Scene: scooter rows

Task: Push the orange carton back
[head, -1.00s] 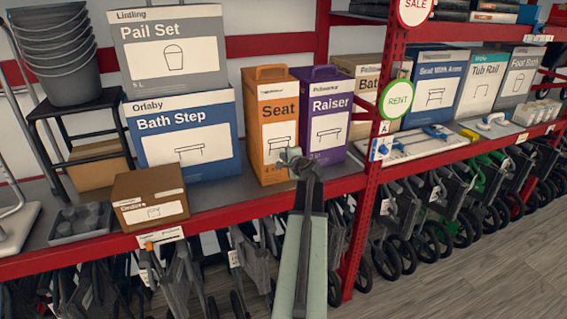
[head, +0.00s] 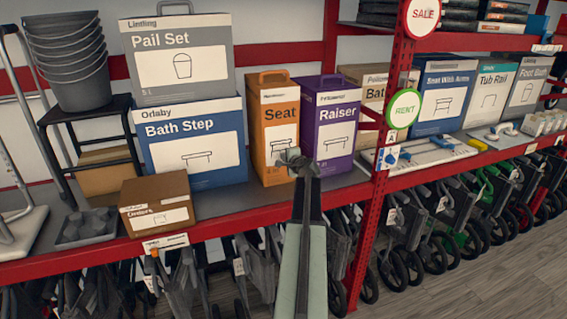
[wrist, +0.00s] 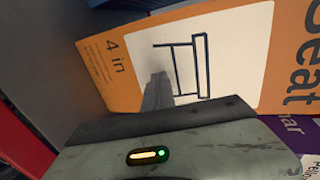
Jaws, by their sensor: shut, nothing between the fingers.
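The orange carton (head: 274,115), marked "Seat" and with a handle on top, stands upright on the red-edged shelf. It is between the blue Bath Step box and the purple Raiser carton. My gripper (head: 292,157) is shut and empty in front of its lower right part, overlapping it in the head view. In the wrist view the orange carton (wrist: 122,85) fills much of the picture, turned sideways. The shut fingers (wrist: 157,88) cover part of its bench drawing there. I cannot tell whether the fingertips touch it.
The purple carton (head: 333,120) stands close on the right, the blue Bath Step box (head: 195,168) on the left. A small brown box (head: 155,192) sits near the shelf's front edge. A red upright post (head: 384,165) rises to the right.

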